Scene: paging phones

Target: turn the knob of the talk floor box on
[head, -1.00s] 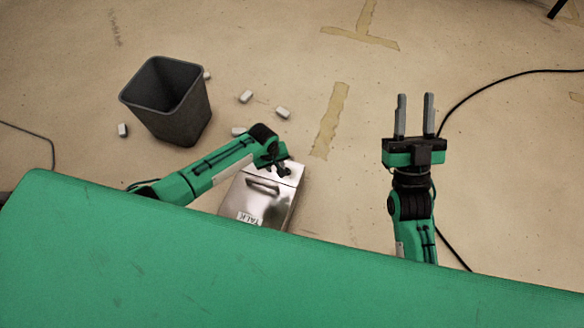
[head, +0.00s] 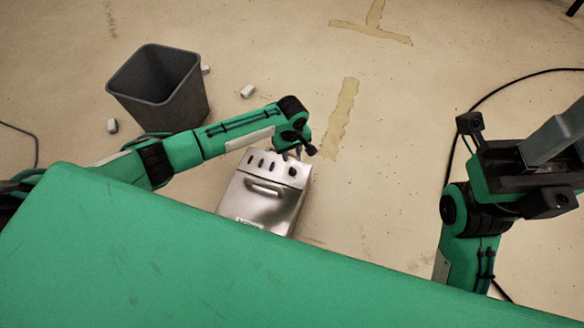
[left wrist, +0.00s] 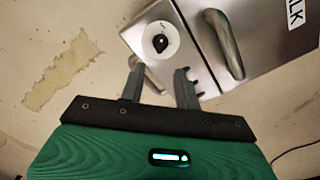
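The talk floor box (head: 283,204) is a shiny metal box on the floor, with a handle and several dark slots on top. Its black knob (head: 292,171) sits near the far right corner. In the left wrist view the knob (left wrist: 160,43) is on a round white dial beside the handle, with "ALK" lettering to the right. My left gripper (head: 295,150) is above the far right edge of the box. In its wrist view the left gripper (left wrist: 158,82) is open and empty, its fingers apart below the dial, not on the knob. My right gripper (head: 562,130) is partly cut off, away from the box.
A dark grey bin (head: 160,90) stands at the upper left, with several small white blocks (head: 248,91) on the floor near it. A black cable (head: 490,95) curves at the right. A green surface (head: 200,260) fills the foreground. Floor beyond the box is clear, with tape patches (head: 341,120).

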